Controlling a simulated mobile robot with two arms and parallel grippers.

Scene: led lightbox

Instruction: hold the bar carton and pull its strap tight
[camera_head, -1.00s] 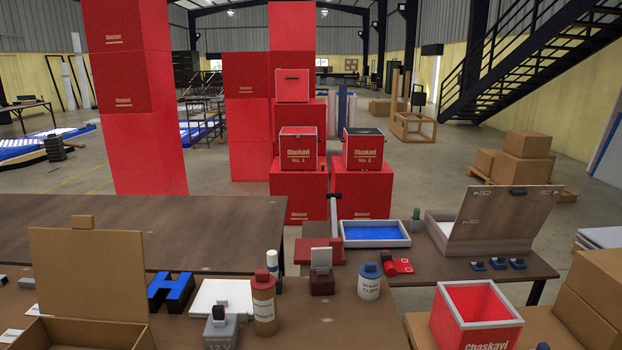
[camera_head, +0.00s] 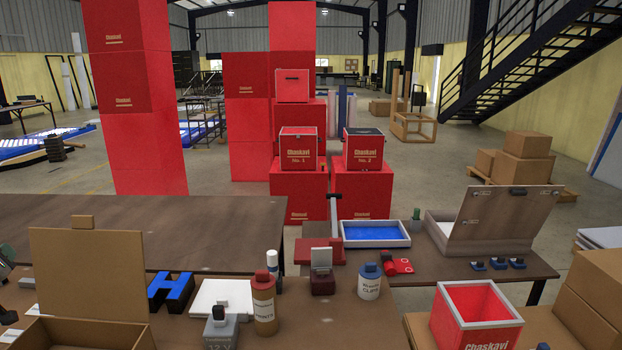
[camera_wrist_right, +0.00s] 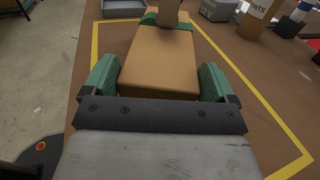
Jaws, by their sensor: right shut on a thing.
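In the right wrist view, the tan bar carton (camera_wrist_right: 160,65) lies on the brown table. A green strap (camera_wrist_right: 165,20) crosses its far end; I cannot tell how tight it is. My right gripper (camera_wrist_right: 158,88) is shut on the carton, with one green finger against each side. In the head view I do not make out the strapped carton or my right gripper. A green and dark part, apparently my left gripper (camera_head: 6,256), shows at the left edge. Its fingers are mostly cut off by the frame.
Yellow tape (camera_wrist_right: 248,92) marks the table around the carton. An open cardboard box (camera_head: 88,285) stands at the left in the head view. A grey 12 V battery (camera_head: 220,330), a brown bottle (camera_head: 263,312) and a blue H-shaped block (camera_head: 171,291) stand nearby.

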